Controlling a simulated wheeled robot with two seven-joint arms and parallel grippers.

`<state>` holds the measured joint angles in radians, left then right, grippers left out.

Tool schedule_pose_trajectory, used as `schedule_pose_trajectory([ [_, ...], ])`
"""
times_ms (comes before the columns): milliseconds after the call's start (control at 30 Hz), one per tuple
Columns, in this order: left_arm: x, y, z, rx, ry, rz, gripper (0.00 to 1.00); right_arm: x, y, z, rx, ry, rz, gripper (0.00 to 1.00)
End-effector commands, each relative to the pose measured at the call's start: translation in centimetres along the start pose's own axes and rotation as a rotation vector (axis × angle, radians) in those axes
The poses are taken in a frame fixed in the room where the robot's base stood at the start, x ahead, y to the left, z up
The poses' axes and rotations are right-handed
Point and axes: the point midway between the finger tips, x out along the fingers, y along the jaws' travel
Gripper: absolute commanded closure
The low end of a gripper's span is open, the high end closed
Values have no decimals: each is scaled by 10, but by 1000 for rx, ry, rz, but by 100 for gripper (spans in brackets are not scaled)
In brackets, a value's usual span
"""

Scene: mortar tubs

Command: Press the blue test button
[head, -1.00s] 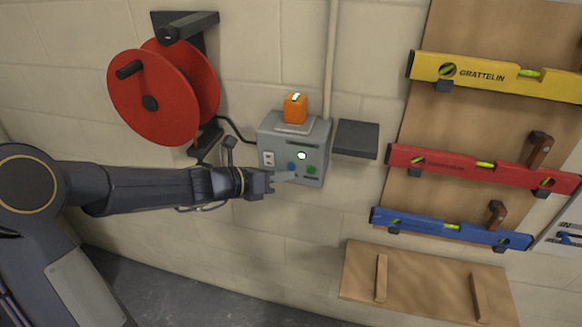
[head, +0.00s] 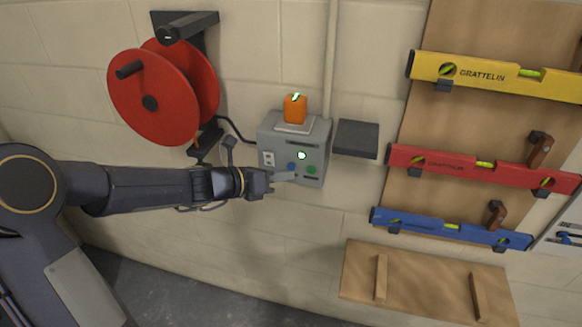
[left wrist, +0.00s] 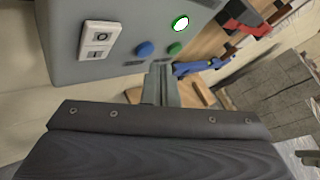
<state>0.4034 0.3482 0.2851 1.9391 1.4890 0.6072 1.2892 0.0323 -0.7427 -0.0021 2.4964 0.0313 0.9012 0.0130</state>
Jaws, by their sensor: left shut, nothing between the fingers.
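The blue test button (head: 291,167) is a small round knob on the front of a grey box fixed to the wall. It also shows in the left wrist view (left wrist: 145,48), on the box face left of a green button (left wrist: 175,49). My left gripper (head: 288,176) is shut and empty, its fingertips close below the blue button. In the left wrist view the fingertips (left wrist: 161,70) are below and right of the blue button, apart from it in the picture. I cannot tell how far they are from the box face. My right gripper is not in view.
The grey box (head: 265,143) also has a lit round lamp (head: 301,155), a white switch plate (left wrist: 98,41) and an orange item (head: 295,109) on top. A red reel (head: 140,95) hangs left; a dark shelf (head: 356,139) and spirit levels (head: 480,168) are right.

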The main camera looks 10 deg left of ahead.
Motion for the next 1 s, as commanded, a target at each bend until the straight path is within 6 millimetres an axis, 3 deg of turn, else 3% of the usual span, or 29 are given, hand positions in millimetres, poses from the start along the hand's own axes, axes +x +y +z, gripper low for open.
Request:
schedule_pose_trajectory([
  [1000, 6, 4, 4, 0, 0, 0, 100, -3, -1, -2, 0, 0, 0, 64],
])
